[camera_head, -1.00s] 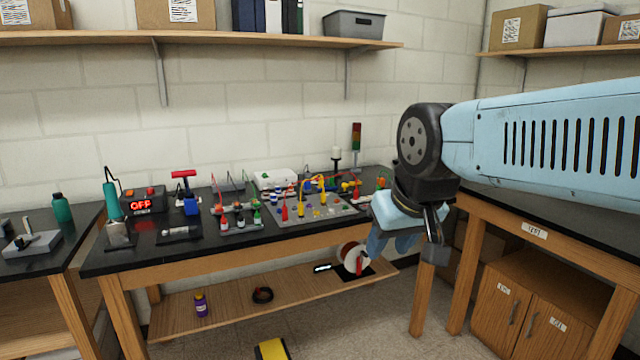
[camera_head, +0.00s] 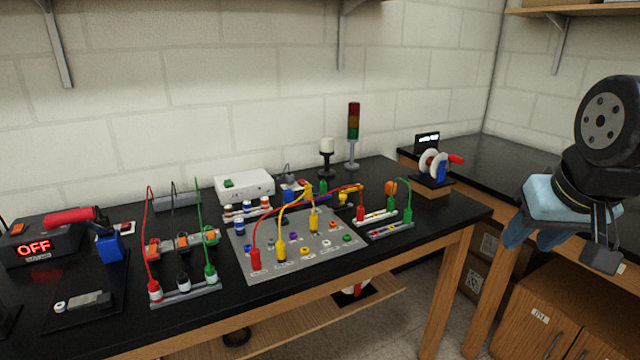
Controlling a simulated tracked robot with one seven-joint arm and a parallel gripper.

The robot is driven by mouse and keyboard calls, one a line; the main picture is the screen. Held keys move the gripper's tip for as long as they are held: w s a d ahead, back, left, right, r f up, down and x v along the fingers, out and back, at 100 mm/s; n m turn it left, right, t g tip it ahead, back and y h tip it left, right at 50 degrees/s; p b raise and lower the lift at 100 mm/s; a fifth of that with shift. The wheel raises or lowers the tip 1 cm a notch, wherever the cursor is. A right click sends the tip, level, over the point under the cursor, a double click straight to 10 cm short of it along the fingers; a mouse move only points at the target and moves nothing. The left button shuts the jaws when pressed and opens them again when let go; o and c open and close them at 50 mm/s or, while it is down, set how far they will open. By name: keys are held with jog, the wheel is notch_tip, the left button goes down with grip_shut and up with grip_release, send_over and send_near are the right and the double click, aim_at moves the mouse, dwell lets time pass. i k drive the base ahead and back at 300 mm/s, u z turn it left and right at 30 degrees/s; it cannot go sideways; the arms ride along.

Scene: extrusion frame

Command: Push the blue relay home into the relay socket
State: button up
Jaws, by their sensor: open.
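A small blue block (camera_head: 289,194) sits behind the grey panel on the black bench, by a green post. It may be the blue relay, but it is too small and partly hidden to be sure. I cannot make out the relay socket or tell whether anything is seated in it. My gripper (camera_head: 562,240) hangs at the far right, open and empty, in front of the wooden cabinet and well apart from the bench items.
A white box (camera_head: 244,186), a signal tower (camera_head: 353,138) and a wire spool (camera_head: 432,162) stand behind. A red-handled lever device (camera_head: 108,246) and an OFF display (camera_head: 35,248) are left.

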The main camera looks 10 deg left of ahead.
aim_at(288, 194)
jog(key=u, duration=0.35)
jog(key=i, duration=1.25)
jog(key=u, duration=0.75)
jog(key=k, duration=0.9)
jog(key=u, duration=0.15)
jog(key=i, duration=0.9)
jog(key=z, duration=0.05)
